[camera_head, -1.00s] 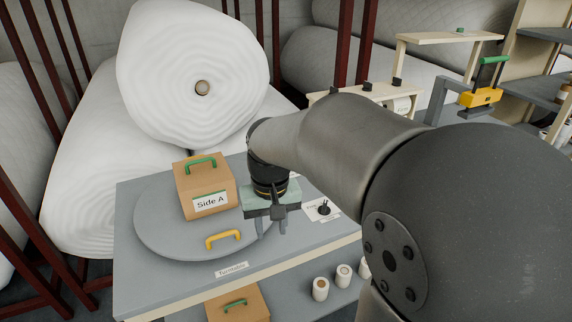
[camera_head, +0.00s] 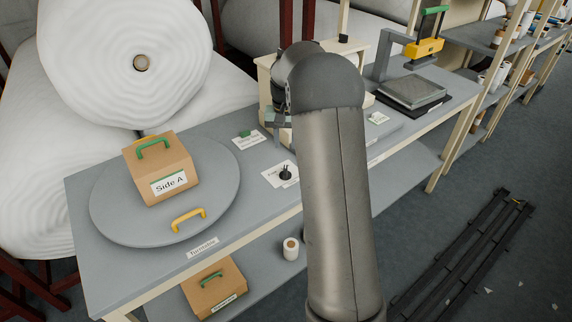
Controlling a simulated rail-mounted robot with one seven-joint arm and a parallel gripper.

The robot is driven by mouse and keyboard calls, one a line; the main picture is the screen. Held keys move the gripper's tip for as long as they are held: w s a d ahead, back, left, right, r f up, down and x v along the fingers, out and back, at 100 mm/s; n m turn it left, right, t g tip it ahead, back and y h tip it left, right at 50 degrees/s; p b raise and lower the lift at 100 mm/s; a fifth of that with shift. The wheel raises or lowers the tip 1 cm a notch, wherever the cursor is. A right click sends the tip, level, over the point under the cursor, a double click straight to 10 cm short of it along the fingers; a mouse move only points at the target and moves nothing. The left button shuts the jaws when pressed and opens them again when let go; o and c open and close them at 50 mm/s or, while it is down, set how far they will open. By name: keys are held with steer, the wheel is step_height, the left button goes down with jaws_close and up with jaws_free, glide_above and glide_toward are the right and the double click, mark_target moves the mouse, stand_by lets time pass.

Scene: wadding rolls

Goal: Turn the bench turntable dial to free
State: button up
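A green button (camera_head: 245,134) on a white label stands behind the dial. A grey press with a yellow head (camera_head: 424,48) stands at the back right. A second brown box (camera_head: 214,287) and a small roll (camera_head: 291,248) sit on the lower shelf. Large white rolls (camera_head: 120,60) lie behind the bench.

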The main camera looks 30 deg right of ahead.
mark_target(285, 168)
step_height(285, 168, down, 10)
steer(key=shift+f+p, duration=0.15)
steer(key=shift+p, duration=0.45)
jaws_close()
